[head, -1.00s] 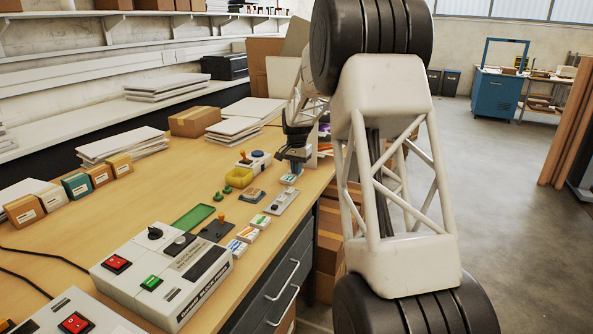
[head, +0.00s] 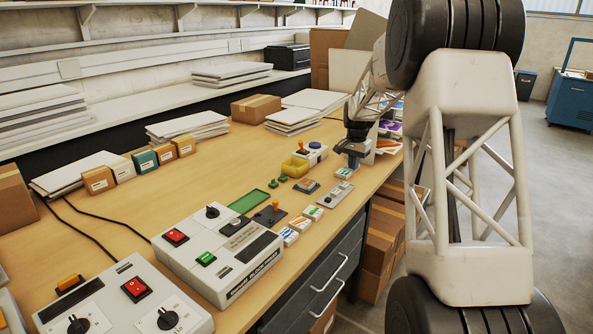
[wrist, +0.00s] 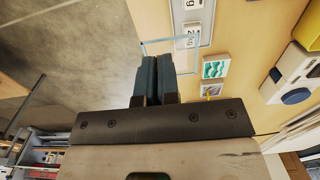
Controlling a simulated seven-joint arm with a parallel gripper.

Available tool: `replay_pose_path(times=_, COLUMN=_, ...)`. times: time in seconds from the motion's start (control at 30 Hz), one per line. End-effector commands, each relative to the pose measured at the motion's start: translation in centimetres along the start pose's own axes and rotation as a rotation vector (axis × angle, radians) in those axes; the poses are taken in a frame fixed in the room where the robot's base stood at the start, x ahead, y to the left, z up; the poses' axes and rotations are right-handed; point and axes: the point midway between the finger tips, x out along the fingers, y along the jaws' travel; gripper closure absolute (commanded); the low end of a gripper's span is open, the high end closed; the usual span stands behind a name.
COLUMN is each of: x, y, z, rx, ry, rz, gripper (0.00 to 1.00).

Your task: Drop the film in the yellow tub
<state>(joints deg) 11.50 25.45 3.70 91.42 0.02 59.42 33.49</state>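The yellow tub (head: 293,167) sits on the bench beside a blue-and-white device, left of my gripper in the head view. My gripper (head: 349,163) hangs over the bench near its front edge, with its fingers pointing down. In the wrist view my gripper's (wrist: 158,58) dark blue fingers are close together. A clear film (wrist: 172,41) with pale blue edges shows at the fingertips, and the fingers appear shut on it. The film is too small to make out in the head view.
Small picture cards (head: 313,212) lie along the front of the bench. A grey scale-like strip (head: 336,194), a green tray (head: 248,201) and a joystick plate (head: 269,215) lie nearby. A large control box (head: 218,252) stands nearer. Cardboard boxes and paper stacks line the back.

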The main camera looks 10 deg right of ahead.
Motion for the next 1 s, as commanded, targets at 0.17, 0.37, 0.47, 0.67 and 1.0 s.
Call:
replay_pose_path(times=0.17, x=0.0, y=0.0, z=0.0, rx=0.0, ry=0.0, rz=0.0, gripper=1.0)
replay_pose_path(times=0.37, x=0.0, y=0.0, z=0.0, rx=0.0, ry=0.0, rz=0.0, gripper=1.0)
replay_pose_path(times=0.47, x=0.0, y=0.0, z=0.0, rx=0.0, ry=0.0, rz=0.0, gripper=1.0)
replay_pose_path(times=0.67, x=-0.1, y=-0.8, z=-0.3, rx=0.0, ry=0.0, rz=0.0, gripper=1.0)
replay_pose_path(times=1.0, x=-0.4, y=-5.8, z=-2.1, rx=-0.002, ry=0.0, rz=0.0, gripper=1.0)
